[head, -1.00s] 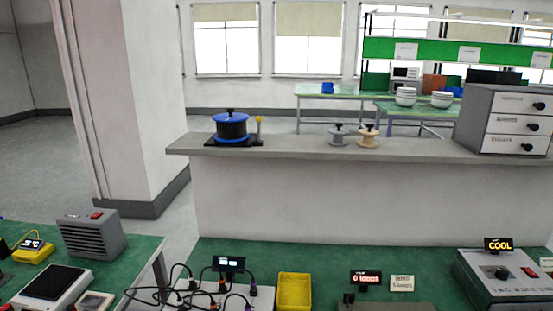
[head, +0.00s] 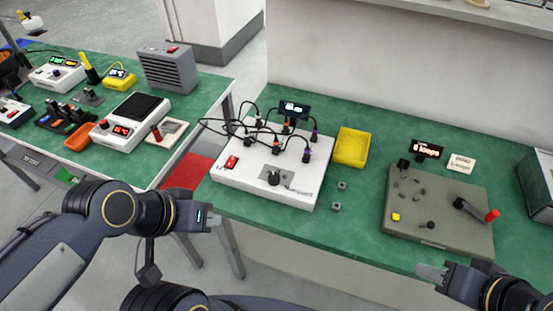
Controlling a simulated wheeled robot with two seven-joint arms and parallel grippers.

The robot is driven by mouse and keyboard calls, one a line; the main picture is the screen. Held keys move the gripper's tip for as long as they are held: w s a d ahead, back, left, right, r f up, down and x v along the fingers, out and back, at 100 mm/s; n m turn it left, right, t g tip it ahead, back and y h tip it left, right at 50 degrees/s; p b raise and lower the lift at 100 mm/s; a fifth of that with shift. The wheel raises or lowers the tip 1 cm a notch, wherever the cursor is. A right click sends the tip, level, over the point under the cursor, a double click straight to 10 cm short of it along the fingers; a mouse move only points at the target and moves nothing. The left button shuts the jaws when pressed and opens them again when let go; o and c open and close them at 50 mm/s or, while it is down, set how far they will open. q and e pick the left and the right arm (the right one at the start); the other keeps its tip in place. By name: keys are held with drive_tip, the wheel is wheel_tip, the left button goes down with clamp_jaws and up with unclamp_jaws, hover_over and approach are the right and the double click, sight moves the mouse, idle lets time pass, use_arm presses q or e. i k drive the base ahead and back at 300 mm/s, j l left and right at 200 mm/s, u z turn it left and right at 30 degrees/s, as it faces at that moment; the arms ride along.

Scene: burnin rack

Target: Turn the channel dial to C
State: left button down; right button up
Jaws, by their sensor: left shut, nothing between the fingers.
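A white box (head: 225,175) with a red switch (head: 231,162) and a small lit display (head: 294,109) stands on the green bench. Its dark dial (head: 273,178) sits on a grey plate near the front edge; the lettering is too small to read. Several black cables plug into its top. My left gripper (head: 214,216) is shut and empty, left of and in front of the box, apart from the dial. My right gripper (head: 432,272) is at the bench's front edge, below the grey-green board; its finger gap is unclear.
A grey-green board (head: 440,215) with a red-tipped crank (head: 491,215) lies further right. A second bench with instruments (head: 130,120) is at left, across a gap.

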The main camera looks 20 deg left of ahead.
sight(274, 177)
drive_tip(key=i+j+u, duration=0.1)
drive_tip(key=j+u, duration=0.35)
drive_tip(key=i+j+u, duration=0.15)
drive_tip(key=j+u, duration=0.3)
